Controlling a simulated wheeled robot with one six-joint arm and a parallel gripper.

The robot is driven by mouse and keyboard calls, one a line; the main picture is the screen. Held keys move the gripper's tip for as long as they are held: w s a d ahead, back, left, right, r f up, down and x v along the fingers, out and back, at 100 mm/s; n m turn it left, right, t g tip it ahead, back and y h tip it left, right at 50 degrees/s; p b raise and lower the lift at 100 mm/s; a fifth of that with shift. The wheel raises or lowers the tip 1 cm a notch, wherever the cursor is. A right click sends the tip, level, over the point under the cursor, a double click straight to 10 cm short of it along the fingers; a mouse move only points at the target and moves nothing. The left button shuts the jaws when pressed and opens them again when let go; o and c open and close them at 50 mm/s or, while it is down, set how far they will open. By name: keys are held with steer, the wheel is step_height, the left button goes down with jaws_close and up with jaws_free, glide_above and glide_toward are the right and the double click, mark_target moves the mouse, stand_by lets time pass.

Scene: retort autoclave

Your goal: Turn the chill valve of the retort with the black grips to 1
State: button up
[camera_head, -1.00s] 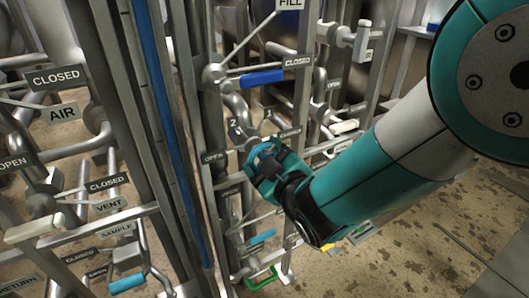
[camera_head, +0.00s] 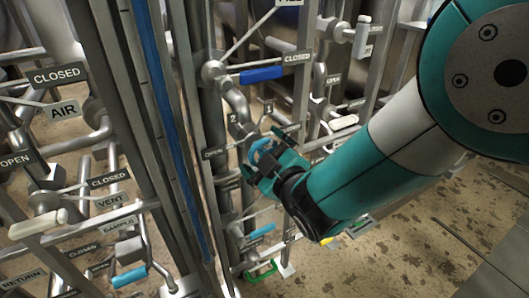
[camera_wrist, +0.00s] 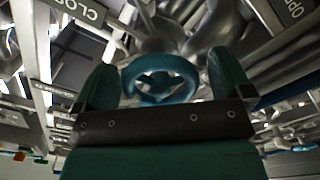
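In the head view, my gripper (camera_head: 268,165) is at a pipe assembly in the middle, just below two small plates marked 2 (camera_head: 232,118) and 1 (camera_head: 269,108). A blue ring-shaped handwheel (camera_head: 261,148) shows at its fingers. In the wrist view, the blue handwheel (camera_wrist: 161,78) lies between the two spread teal fingers of my gripper (camera_wrist: 161,80), with a narrow gap seen on each side. A grey valve body is behind it. I cannot tell whether a finger touches the rim. No chill label or black grips can be made out.
A blue lever (camera_head: 261,74) by a CLOSED plate (camera_head: 297,58) is above my gripper. A green handle (camera_head: 262,271) is below. Upright posts and a blue pipe (camera_head: 158,110) stand to the left, with more valves beyond. Open floor (camera_head: 420,235) is at the lower right.

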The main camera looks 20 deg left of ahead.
steer(key=b+v, duration=1.7)
steer(key=shift+b, duration=0.3)
steer(key=shift+s, duration=0.2)
